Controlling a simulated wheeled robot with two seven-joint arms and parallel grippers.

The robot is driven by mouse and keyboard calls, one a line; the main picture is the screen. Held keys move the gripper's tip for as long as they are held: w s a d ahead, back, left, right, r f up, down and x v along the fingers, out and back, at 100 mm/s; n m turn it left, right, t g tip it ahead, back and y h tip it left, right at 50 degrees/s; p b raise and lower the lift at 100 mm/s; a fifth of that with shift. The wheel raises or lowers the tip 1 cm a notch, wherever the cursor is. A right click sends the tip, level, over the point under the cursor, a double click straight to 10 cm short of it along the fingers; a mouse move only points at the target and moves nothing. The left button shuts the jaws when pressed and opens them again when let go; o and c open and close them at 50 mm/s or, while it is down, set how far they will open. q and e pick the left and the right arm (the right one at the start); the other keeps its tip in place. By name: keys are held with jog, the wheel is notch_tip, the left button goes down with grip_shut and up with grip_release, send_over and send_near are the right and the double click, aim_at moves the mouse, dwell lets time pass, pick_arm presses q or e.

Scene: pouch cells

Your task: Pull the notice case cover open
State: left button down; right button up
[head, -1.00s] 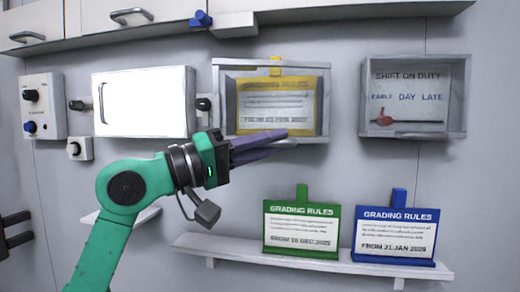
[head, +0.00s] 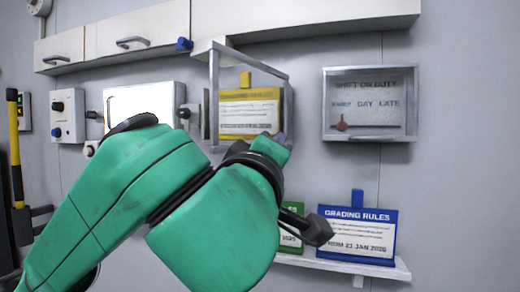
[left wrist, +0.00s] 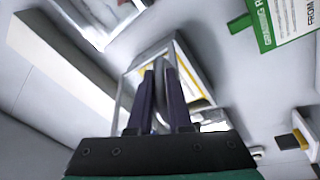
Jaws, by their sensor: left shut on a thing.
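The notice case (head: 207,112) hangs on the wall, with a yellow "Grading Rules" notice (head: 250,112) inside. Its grey-framed cover (head: 250,61) stands out at an angle from the case, partly open. My left gripper (head: 281,139) is at the cover's lower right; my green forearm and wrist hide most of it in the head view. In the left wrist view, the two dark purple fingers (left wrist: 160,92) are shut on a pale part at the cover, with the cover's frame around them. Exactly which part is gripped is hard to tell. My right gripper is not in view.
A second glazed case, "Shift on duty" (head: 370,104), hangs to the right. Below it a shelf (head: 385,269) holds a blue notice (head: 357,233) and a partly hidden green one (head: 291,228). Wall cupboards (head: 290,16) run above. A white panel (head: 150,98) is left.

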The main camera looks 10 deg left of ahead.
pick_arm(q)
jog(key=w+d+n+g+y+p, duration=0.2)
jog(key=d+n+g+y, duration=0.3)
jog(key=y, duration=0.9)
jog(key=shift+w+d+n+p, duration=0.35)
jog(key=shift+d+n+p, duration=0.25)
jog(key=shift+d+n, duration=1.35)
jog(key=shift+d+r, duration=0.1)
jog(key=shift+d, duration=0.05)
jog(key=c, duration=1)
grip_release()
jog(key=shift+o, duration=0.8)
jog(key=shift+w, duration=0.2)
jog(key=shift+s, duration=0.1)
